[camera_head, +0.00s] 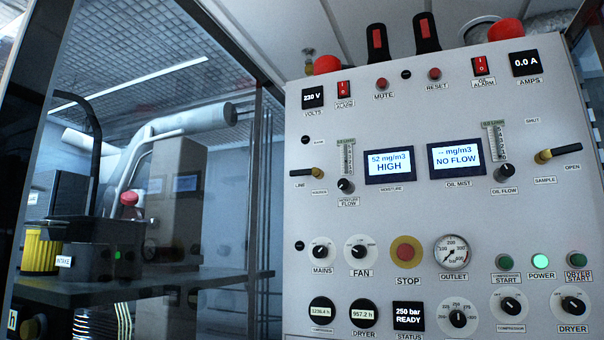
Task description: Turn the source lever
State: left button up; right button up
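The panel has two small levers with yellow and black parts. The left lever (306,172) lies nearly level, its black end to the left, just above a "LINE" label (299,185); a "BANK" label (318,142) sits higher up. A third small label below its right end is too small to read surely, so I cannot confirm which label names the source lever. The right lever (558,154) stands above a "SAMPLE" label and points right, toward "OPEN"; "SHUT" is above it. Neither of my grippers shows, and nothing touches either lever.
The grey panel (400,225) fills the right side. Near the left lever are a moisture flow knob (346,185) and a display reading HIGH (390,165). Lower down are the red STOP button (407,252) and several dials. A shelf (150,289) with equipment stands at left.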

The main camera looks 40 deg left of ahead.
aim_at(315, 171)
jog(key=z, duration=0.55)
jog(key=k, duration=0.1)
jog(key=u, duration=1.8)
